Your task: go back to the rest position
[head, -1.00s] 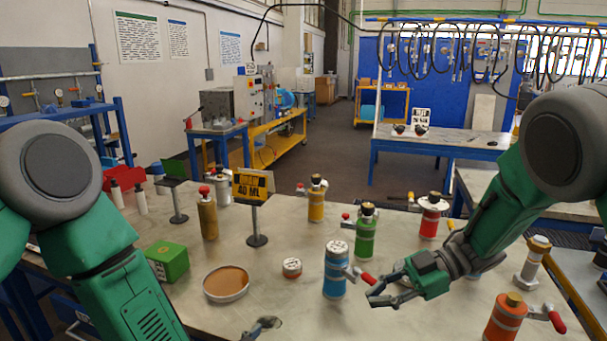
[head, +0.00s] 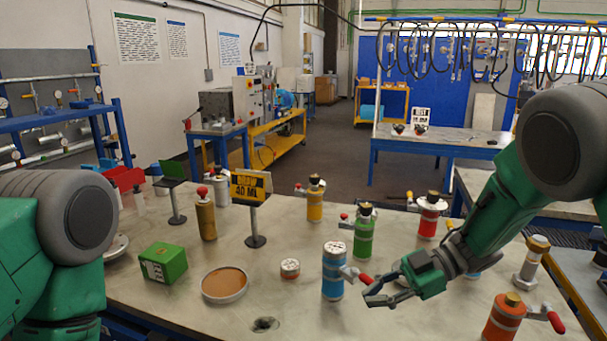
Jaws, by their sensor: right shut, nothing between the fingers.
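My right gripper (head: 372,298) is shut and empty. In the picture it is just right of the blue vessel (head: 333,270), near that vessel's red-tipped handle; I cannot tell whether they touch. My left arm (head: 55,245) is at the left edge, and its gripper is out of view. A green vessel (head: 364,232) stands behind the blue one, a red vessel (head: 429,216) behind to the right, and an orange vessel (head: 505,318) at the front right.
The workbench (head: 195,315) also bears a green box (head: 163,263), a round brown-filled dish (head: 224,284), a small white-topped jar (head: 290,268) and a 40 ML sign (head: 251,187). A dark hole (head: 265,324) is near its front edge. The front middle is mostly clear.

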